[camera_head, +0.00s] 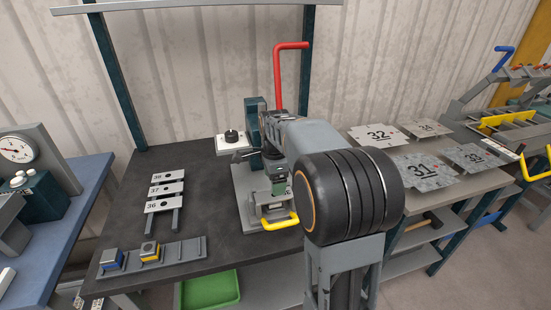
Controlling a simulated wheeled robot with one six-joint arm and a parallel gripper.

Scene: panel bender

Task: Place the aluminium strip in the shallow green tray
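Three pale metal strips, marked 38 (165,175), 37 (166,188) and 36 (164,204), lie on a small rack on the left of the dark bench. I cannot tell which, if any, is the aluminium strip. A shallow green tray (211,291) sits below the bench top, partly cut off by the front edge and the frame. My arm reaches over the bench at the centre, towards the bending machine. The arm's end is among the machine's dark parts, and its fingers are not clear. I cannot see anything held.
The bending machine (243,190) has a red lever (279,75) and a yellow handle (280,223). A grey rail (180,256) with blue and yellow blocks lies at the front left. Several numbered plates lie on the right bench (448,190). A blue bench with a gauge (16,149) stands left.

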